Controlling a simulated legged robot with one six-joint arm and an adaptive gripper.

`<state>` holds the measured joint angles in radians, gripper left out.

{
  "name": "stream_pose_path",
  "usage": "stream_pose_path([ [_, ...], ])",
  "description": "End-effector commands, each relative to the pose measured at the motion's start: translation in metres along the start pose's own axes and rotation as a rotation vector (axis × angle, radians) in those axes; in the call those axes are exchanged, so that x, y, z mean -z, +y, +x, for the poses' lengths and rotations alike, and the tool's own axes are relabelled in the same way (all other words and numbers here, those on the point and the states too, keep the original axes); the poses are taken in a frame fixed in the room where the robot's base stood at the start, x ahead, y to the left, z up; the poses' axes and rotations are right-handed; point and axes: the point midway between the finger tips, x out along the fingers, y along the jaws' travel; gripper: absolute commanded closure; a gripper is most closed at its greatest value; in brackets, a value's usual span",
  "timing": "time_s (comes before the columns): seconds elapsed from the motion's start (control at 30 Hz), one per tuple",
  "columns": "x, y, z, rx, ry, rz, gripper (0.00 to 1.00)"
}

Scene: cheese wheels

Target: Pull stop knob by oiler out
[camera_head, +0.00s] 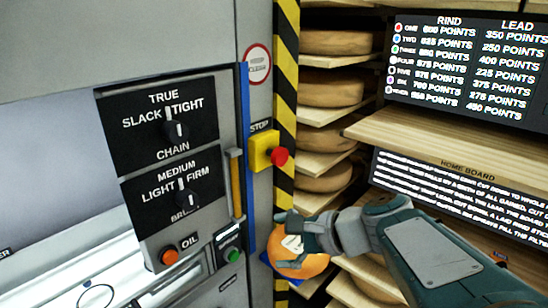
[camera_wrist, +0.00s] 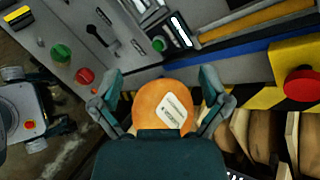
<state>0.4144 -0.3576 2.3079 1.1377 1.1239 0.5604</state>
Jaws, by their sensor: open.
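A red stop knob (camera_head: 279,157) sits on a yellow box (camera_head: 262,151) under the word STOP, on the narrow panel beside the striped post. A red knob on a yellow box also shows at the right edge of the wrist view (camera_wrist: 301,84). My gripper (camera_head: 295,238) is below the stop knob in the head view and apart from it. In the wrist view its fingers are spread around an orange round piece (camera_wrist: 148,99) with a white label. I cannot tell if they touch it. An orange button (camera_head: 168,257) is labelled OIL.
The grey machine panel has CHAIN (camera_head: 176,130) and BRUSH (camera_head: 187,200) dials and a green button (camera_head: 233,255). A yellow-black post (camera_head: 286,90) stands right of the stop box. Shelves with cheese wheels (camera_head: 335,88) and text boards (camera_head: 465,65) fill the right side.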

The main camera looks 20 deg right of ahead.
Motion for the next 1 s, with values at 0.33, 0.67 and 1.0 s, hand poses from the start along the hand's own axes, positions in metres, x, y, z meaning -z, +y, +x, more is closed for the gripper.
stream_pose_path([
  [0.33, 0.053, -0.109, -0.053, 0.454, -0.292, 0.618, 0.04],
  [0.67, 0.058, -0.132, -0.047, 0.509, -0.344, 0.681, 0.04],
  [1.0, 0.049, -0.166, 0.005, 0.508, -0.341, 0.678, 0.04],
])
